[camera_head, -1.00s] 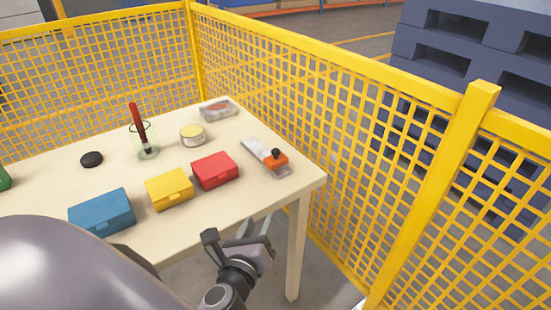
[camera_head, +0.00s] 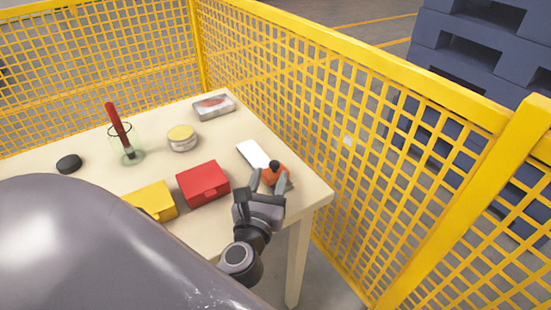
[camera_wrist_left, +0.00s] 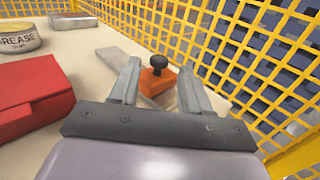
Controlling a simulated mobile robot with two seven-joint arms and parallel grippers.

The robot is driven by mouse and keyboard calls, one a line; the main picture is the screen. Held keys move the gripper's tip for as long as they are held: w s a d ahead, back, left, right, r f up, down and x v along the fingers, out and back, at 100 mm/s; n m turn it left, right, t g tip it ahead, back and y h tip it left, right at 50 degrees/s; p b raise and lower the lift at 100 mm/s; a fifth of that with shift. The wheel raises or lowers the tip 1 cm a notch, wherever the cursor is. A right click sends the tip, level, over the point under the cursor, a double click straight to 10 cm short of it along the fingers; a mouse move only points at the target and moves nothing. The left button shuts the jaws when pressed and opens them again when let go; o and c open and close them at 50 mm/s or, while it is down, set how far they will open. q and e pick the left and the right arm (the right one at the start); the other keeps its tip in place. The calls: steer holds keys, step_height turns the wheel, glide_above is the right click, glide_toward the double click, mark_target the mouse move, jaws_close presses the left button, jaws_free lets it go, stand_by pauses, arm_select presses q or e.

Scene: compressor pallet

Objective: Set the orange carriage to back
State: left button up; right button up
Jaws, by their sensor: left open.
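The orange carriage (camera_head: 274,174) with a black knob (camera_head: 275,164) sits on a pale flat rail (camera_head: 252,154) near the table's right edge. The carriage is at the near end of the rail, and the bare rail runs away behind it. My left gripper (camera_head: 268,182) is open, with its fingertips on either side of the carriage. In the left wrist view the carriage (camera_wrist_left: 158,80) shows between the two fingers, with the knob (camera_wrist_left: 157,64) on top. I cannot tell whether the fingers touch it. My right gripper is not in view.
A red box (camera_head: 203,184) stands left of the gripper, with a yellow box (camera_head: 153,201) beyond it. Yellow mesh fence (camera_head: 330,130) borders the table (camera_head: 312,192).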

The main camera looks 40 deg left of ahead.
mark_target(273, 166)
arm_select(q)
steer(key=shift+x, duration=2.75)
jaws_close()
